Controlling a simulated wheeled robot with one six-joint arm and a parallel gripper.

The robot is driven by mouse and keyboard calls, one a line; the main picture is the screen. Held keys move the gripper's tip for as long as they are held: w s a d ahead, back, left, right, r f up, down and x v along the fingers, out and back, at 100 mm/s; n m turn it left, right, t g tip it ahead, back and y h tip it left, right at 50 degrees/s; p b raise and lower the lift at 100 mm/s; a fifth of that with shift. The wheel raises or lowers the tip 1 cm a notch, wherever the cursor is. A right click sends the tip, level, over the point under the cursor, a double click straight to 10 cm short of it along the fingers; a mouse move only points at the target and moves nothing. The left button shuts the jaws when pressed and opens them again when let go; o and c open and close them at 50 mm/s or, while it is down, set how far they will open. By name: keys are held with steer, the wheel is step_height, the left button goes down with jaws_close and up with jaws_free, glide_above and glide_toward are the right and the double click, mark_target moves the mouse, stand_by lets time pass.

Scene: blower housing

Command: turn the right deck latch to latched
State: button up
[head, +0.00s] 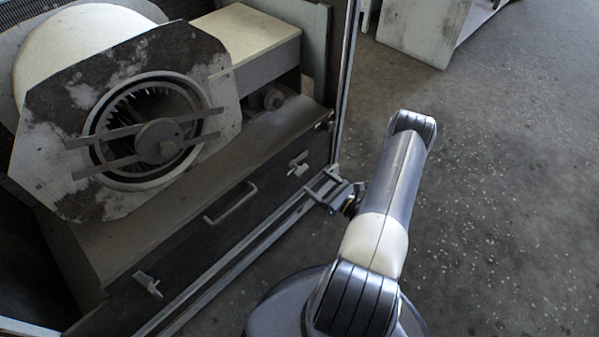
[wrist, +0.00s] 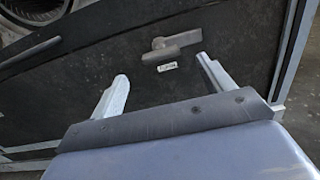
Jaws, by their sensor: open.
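The right deck latch (head: 298,164) is a small light-grey lever on the dark front panel, right of the pull handle. In the wrist view the latch (wrist: 174,48) has a short hub and a lever lying roughly level, pointing right and slightly upward. A small pale label sits just below it. My gripper (head: 322,188) is outside the panel, a little below and right of the latch. In the wrist view my gripper (wrist: 162,67) is open and empty, its two fingers apart with the latch seen beyond and between them. Whether the fingers touch the panel cannot be told.
A bar handle (head: 230,203) and a left latch (head: 147,284) are on the same panel. The blower housing (head: 125,125) stands behind it. A metal frame post (head: 345,80) rises at the right edge. The floor (head: 500,200) at right is clear.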

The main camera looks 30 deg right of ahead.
mark_target(304, 172)
steer(key=b+x, duration=0.1)
steer(key=x, duration=0.7)
steer(key=shift+w+a, duration=0.1)
steer(key=shift+w, duration=0.15)
steer(key=shift+c, duration=0.2)
steer(key=c, duration=1.3)
